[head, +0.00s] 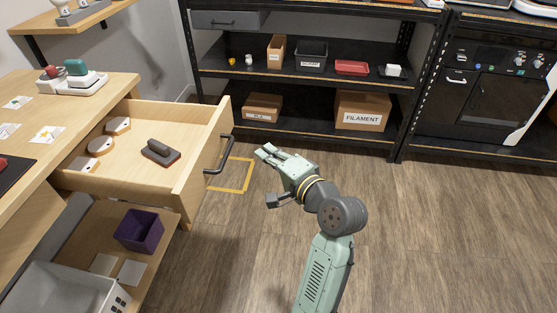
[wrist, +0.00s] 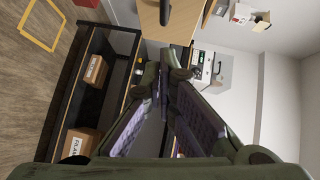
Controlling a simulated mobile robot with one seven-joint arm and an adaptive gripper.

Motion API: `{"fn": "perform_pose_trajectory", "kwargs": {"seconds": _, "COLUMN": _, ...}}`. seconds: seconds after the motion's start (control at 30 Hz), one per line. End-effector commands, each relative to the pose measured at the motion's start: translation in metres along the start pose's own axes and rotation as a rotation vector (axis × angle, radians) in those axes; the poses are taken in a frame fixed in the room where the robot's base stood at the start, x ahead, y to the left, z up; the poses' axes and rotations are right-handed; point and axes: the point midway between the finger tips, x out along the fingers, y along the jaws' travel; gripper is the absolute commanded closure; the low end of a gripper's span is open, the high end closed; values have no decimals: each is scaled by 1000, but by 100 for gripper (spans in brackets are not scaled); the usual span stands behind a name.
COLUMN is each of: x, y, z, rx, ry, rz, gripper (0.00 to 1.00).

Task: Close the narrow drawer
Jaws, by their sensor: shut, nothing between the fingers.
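The wooden drawer (head: 200,155) is pulled well out of the workbench at the left. Its dark bar handle (head: 222,156) is on the front panel. In the wrist view the fingers (wrist: 164,85) meet below the wooden drawer front (wrist: 172,22), and the dark handle (wrist: 165,10) is at the top edge.
The wooden workbench (head: 105,88) has cards and a small tray on top. Below the drawer are a purple bin (head: 139,231) and a white basket (head: 65,290). A black shelf rack (head: 225,85) with boxes stands behind. The floor (head: 430,240) at the right is clear.

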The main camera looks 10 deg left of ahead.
Motion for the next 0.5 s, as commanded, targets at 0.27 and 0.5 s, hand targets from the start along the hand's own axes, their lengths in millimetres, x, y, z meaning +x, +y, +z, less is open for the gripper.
{"fn": "perform_pose_trajectory", "kwargs": {"seconds": 0.27, "x": 46, "y": -1, "z": 16, "rx": -1, "ry": -4, "rz": 2, "gripper": 100}}
{"fn": "perform_pose_trajectory", "kwargs": {"seconds": 0.5, "x": 59, "y": 0, "z": 27, "rx": -2, "ry": 1, "rz": 1, "gripper": 100}}
